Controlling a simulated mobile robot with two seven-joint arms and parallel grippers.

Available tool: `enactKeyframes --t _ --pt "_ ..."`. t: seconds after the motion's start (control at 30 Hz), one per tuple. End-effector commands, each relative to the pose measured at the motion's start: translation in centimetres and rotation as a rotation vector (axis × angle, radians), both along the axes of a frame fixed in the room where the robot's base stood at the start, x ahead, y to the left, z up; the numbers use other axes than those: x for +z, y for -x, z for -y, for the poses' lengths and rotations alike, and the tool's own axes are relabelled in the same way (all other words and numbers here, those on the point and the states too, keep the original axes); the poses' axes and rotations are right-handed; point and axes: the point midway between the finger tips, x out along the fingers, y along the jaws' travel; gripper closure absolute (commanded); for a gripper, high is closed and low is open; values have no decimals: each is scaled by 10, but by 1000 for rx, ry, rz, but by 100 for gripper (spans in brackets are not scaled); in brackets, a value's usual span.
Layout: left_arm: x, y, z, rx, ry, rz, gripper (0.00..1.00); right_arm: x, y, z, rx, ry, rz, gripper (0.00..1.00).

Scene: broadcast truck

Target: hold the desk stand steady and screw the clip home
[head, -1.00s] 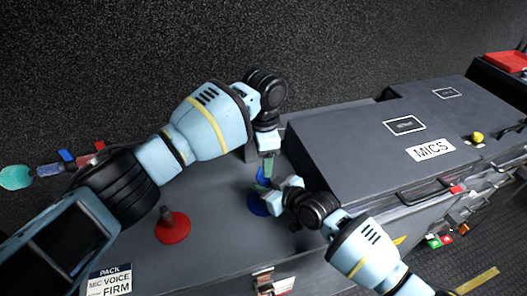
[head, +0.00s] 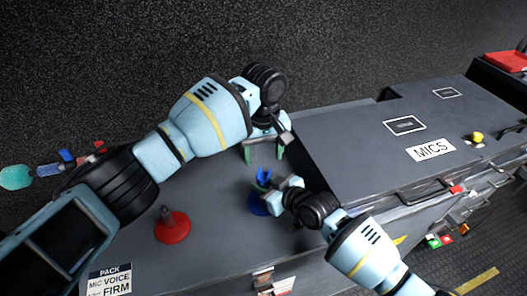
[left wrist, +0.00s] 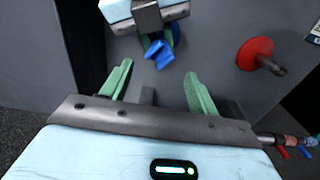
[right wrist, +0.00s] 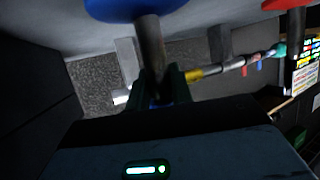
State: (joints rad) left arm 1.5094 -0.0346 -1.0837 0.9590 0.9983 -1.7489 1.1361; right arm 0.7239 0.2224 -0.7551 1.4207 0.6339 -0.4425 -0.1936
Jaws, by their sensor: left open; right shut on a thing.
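The blue desk stand (head: 256,205) stands on the grey case top, its round base partly hidden by my right gripper. The blue clip (head: 263,179) sits at the top of its stem; I cannot tell how far it is screwed down. It also shows in the left wrist view (left wrist: 158,53). My right gripper (head: 266,187) is shut on the stem (right wrist: 150,45), below the clip. My left gripper (head: 264,153) is open and empty, apart from the clip and beyond it; in the left wrist view its fingers (left wrist: 158,76) are spread with the clip ahead between them.
A red stand (head: 173,228) with a dark stem stands to the left on the same top. A raised grey case marked MICS (head: 350,160) is close on the right. A PACK label (head: 109,281) lies at the front left. The top between the two stands is clear.

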Motion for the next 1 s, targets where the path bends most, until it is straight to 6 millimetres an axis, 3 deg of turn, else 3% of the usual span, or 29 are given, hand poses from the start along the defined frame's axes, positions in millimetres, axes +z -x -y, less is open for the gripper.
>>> enactKeyframes --t 0.2,0.4,0.83,1.0 --pt "2 0 0 281 0 0 40 0 0 0 0 1 -1 100" --pt "3 0 0 408 0 0 40 0 0 0 0 0 0 100" --pt "2 0 0 428 -1 0 40 0 0 0 0 0 0 100" --pt "-11 0 -1 428 -2 -3 40 0 0 0 0 0 0 100"
